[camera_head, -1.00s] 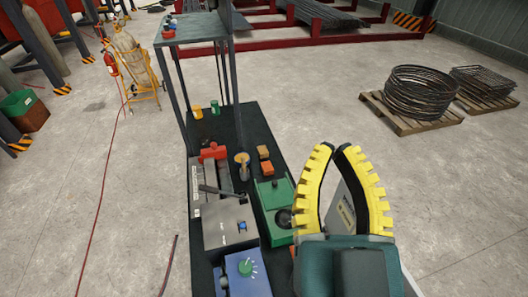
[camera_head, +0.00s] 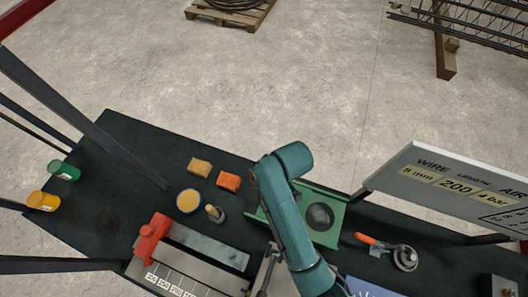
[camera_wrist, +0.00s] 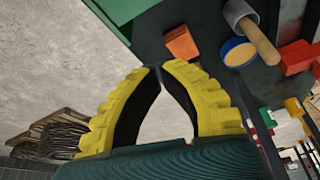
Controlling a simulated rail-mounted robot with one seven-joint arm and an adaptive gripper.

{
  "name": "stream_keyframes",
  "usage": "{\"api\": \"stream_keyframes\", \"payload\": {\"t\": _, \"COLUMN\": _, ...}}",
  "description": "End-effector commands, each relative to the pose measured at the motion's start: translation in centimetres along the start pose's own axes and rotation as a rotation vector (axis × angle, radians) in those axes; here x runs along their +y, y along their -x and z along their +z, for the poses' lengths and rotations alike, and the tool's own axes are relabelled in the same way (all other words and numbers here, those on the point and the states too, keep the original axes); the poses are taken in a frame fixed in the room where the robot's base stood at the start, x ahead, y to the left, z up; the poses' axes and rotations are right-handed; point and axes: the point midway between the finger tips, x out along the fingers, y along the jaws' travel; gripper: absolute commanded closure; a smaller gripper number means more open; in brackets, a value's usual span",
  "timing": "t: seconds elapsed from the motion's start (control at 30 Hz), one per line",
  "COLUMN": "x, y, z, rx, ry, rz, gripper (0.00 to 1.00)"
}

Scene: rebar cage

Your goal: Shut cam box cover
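The green cam box (camera_head: 336,236) is on the dark bench in the head view, with a dark round part (camera_head: 320,216) showing at its top. My arm crosses its left side, and I cannot make out the cover separately. A green surface, likely the same box, shows at the top edge of the wrist view (camera_wrist: 118,10). My gripper (camera_wrist: 158,68) has yellow ridged fingers whose tips come together with nothing between them. It points toward the bench edge near an orange block (camera_wrist: 181,43). In the head view the gripper is hidden.
The bench (camera_head: 130,150) also holds an orange block (camera_head: 228,181), a tan block (camera_head: 200,167), a yellow-topped tin (camera_head: 189,201), and a red-clamped grey fixture (camera_head: 152,240). A sign board (camera_head: 450,190) stands at the right.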

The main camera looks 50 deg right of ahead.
Motion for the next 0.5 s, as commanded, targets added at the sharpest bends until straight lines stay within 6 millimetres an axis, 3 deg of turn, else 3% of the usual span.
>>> {"api": "stream_keyframes", "payload": {"t": 0.17, "x": -0.1, "y": -2.2, "z": 0.1, "rx": -0.007, "ry": 0.0, "rz": -0.004, "gripper": 1.0}}
{"api": "stream_keyframes", "payload": {"t": 0.5, "x": -0.1, "y": -9.7, "z": 0.0, "rx": -0.003, "ry": 0.0, "rz": -0.003, "gripper": 1.0}}
